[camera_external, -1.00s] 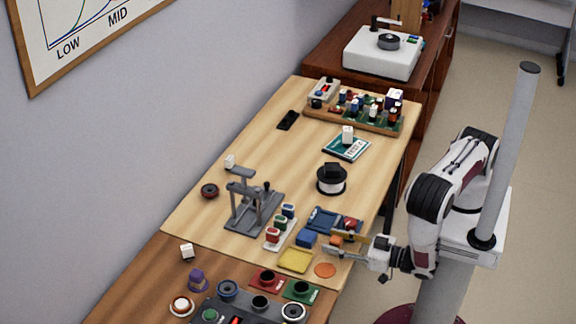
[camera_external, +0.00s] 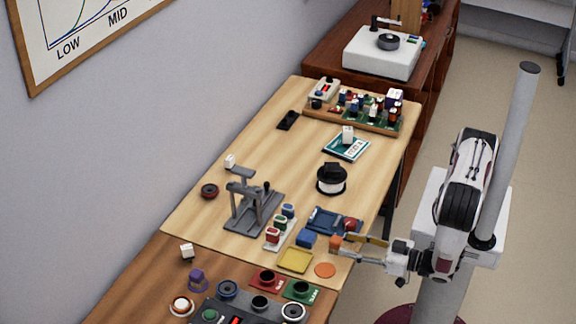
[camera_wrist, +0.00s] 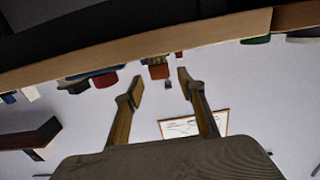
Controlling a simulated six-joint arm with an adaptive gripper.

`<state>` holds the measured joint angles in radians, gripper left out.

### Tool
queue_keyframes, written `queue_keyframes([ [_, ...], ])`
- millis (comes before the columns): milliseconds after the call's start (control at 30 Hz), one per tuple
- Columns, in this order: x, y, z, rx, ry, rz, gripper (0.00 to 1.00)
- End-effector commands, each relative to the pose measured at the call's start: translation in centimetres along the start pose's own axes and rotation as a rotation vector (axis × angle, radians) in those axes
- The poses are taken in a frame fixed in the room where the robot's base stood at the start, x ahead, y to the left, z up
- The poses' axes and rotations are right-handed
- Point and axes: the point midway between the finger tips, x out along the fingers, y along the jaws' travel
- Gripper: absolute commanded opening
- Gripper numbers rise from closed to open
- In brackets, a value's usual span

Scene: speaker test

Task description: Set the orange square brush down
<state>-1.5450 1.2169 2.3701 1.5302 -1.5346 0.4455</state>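The orange square brush (camera_external: 336,243) rests near the right edge of the light wooden table, beside the blue tray and apart from the flat orange disc. My gripper (camera_external: 345,245) is just to its right, with the fingers spread and empty. In the wrist view the two fingertips (camera_wrist: 160,88) stand wide apart. The brush (camera_wrist: 158,71) shows beyond them, in the gap, close to the table edge. Its underside contact is too small to make out.
A blue block (camera_external: 306,239) and a blue tray (camera_external: 322,220) holding a red piece lie close by. A yellow square (camera_external: 295,261) and an orange disc (camera_external: 325,270) lie in front. A grey stand (camera_external: 255,212) is to the left.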

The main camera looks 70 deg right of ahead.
Motion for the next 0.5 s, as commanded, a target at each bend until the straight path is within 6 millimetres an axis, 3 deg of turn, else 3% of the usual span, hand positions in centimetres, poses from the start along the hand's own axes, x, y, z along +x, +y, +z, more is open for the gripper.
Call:
queue_keyframes([
  [500, -4.2, -0.1, 0.0, 0.001, 0.000, -0.004, 0.39],
])
